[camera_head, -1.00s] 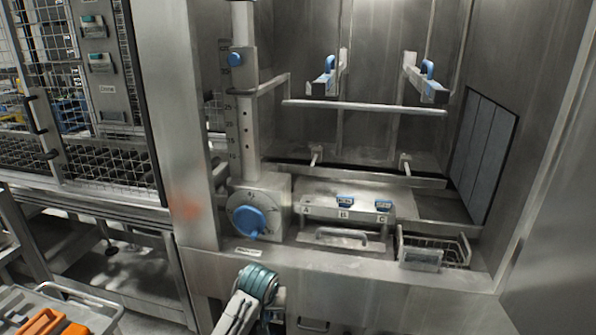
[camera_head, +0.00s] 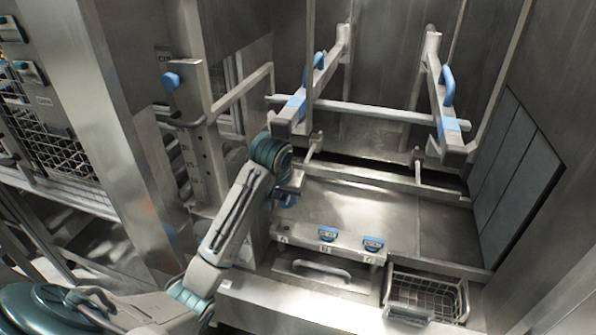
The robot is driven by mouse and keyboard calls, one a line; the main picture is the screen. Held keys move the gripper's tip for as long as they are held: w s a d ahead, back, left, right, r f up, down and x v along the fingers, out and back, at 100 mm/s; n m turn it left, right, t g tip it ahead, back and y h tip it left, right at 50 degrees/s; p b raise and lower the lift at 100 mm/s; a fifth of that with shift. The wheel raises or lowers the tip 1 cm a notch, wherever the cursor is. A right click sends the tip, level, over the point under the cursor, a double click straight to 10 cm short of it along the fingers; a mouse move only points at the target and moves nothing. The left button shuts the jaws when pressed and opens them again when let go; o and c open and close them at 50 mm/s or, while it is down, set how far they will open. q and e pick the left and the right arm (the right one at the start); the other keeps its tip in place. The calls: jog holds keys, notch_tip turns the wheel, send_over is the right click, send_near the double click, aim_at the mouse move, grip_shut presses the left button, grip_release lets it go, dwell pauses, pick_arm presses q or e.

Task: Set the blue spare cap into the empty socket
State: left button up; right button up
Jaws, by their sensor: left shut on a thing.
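My left gripper (camera_head: 290,184) reaches in from the lower left and hangs above the left end of the lettered ledge (camera_head: 345,249). It is shut on a blue piece (camera_head: 284,201), which looks like the blue spare cap; the wrist hides part of it. The ledge carries the letters A, B and C. A blue cap (camera_head: 327,234) sits at B and another blue cap (camera_head: 372,243) sits at C. No blue cap shows at A, close below my gripper; its socket is not clearly visible. My right gripper is not in view.
A wire basket (camera_head: 425,293) stands right of the ledge. A bar handle (camera_head: 321,271) is in front of it. Two rails with blue handles (camera_head: 447,88) and a crossbar (camera_head: 365,112) hang above and behind. A post with a blue knob (camera_head: 170,81) stands left.

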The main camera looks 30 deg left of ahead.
pick_arm(q)
jog(key=shift+w+r, duration=0.15)
jog(key=shift+r, duration=0.05)
jog(key=shift+s+f, duration=0.25)
jog(key=shift+s, duration=0.3)
jog(key=shift+f, duration=0.2)
jog(key=shift+w+f, duration=0.2)
jog(key=shift+f, duration=0.35)
jog(key=shift+w+f, duration=0.1)
jog(key=shift+f, duration=2.9)
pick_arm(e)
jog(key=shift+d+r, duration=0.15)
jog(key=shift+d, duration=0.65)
pick_arm(q)
jog(key=shift+f, duration=0.1)
